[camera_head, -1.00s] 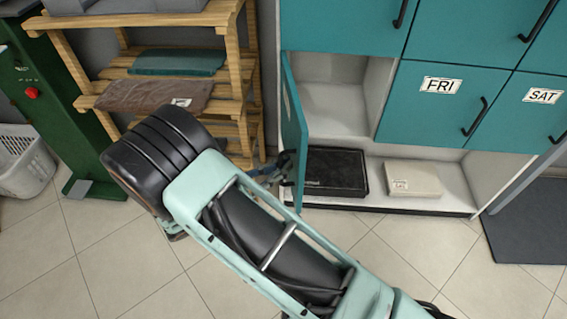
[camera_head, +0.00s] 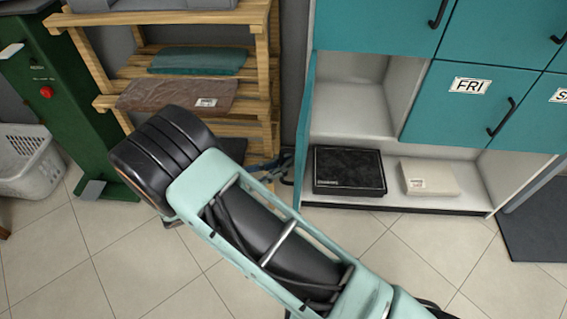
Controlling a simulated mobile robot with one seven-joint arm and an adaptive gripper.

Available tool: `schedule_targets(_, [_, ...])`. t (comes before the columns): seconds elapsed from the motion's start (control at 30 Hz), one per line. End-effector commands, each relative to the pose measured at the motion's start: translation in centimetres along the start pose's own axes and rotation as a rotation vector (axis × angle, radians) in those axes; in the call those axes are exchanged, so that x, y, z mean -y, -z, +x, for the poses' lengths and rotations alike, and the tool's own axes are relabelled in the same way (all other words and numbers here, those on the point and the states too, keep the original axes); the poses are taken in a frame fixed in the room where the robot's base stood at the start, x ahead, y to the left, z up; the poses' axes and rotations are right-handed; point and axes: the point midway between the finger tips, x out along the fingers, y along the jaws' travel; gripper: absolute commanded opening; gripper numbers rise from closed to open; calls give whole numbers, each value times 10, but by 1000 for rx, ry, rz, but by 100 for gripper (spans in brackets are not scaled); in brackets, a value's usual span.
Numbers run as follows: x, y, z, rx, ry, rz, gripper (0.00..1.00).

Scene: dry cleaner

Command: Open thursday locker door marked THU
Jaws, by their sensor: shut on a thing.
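The open locker door (camera_head: 304,132), left of the FRI door, stands swung out to the left and shows almost edge-on. Its label and handle face away, so I cannot read THU on it. The open locker compartment (camera_head: 350,105) beside it looks empty. My gripper (camera_head: 286,168) is at the outer left side of the door, low down, partly hidden behind my arm. It is shut on the door's handle, though the grip itself is hard to make out.
The FRI door (camera_head: 465,105) is shut. A black box (camera_head: 348,171) and a pale box (camera_head: 429,177) lie on the bottom ledge. A wooden shelf (camera_head: 190,18) with folded cloths stands close to the left of the door. Tiled floor is clear in front.

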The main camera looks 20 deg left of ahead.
Motion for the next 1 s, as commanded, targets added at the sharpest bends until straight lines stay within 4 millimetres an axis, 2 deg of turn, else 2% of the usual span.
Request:
schedule_targets(0.7, [3, 3, -4, -6, 30, -9, 0])
schedule_targets(0.73, [3, 3, -4, -6, 30, -9, 11])
schedule_targets(0.77, [3, 3, -4, -6, 31, -9, 14])
schedule_targets(1.0, [1, 2, -2, -4, 31, -4, 15])
